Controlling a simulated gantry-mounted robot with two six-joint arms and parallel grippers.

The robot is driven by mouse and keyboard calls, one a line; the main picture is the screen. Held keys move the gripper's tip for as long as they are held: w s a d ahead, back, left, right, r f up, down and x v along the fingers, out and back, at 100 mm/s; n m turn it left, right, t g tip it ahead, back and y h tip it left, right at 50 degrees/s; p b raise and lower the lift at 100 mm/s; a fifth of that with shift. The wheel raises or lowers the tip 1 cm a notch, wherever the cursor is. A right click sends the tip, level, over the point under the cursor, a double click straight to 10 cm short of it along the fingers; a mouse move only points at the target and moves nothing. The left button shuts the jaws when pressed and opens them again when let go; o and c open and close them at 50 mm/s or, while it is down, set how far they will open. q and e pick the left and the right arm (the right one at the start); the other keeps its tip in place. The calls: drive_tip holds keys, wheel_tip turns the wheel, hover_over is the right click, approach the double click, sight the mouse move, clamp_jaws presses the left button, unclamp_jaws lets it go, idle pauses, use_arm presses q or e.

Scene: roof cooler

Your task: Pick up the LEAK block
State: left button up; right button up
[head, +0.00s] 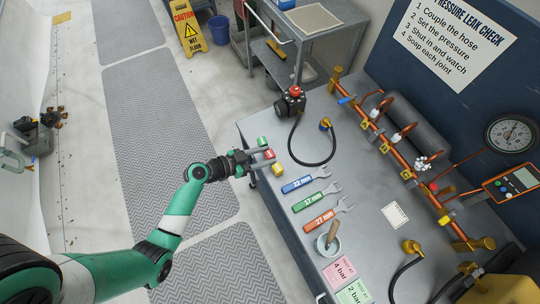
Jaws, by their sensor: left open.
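Three small blocks stand in a row at the left edge of the grey metal bench: a green block (263,141), a red block (270,154) and a yellow block (278,169). Their lettering is too small to read, so I cannot tell which is the LEAK block. My left gripper (264,159) is open and reaches in from the left, with its fingertips close to the red block. I cannot tell whether the fingers straddle or touch it. My right gripper is out of view.
Right of the blocks lie blue (297,185), green (309,202) and red (319,221) wrenches. Behind stands a black device with a red knob (291,102) and a hose. A copper pipe assembly (401,160) runs along the bench's back. A cup (328,244) stands nearer the front.

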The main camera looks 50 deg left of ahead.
sight(277, 155)
use_arm(q)
drive_tip(key=b+x, duration=0.1)
drive_tip(key=x, duration=0.4)
drive_tip(key=shift+w+r, duration=0.1)
drive_tip(key=shift+w, duration=0.05)
clamp_jaws()
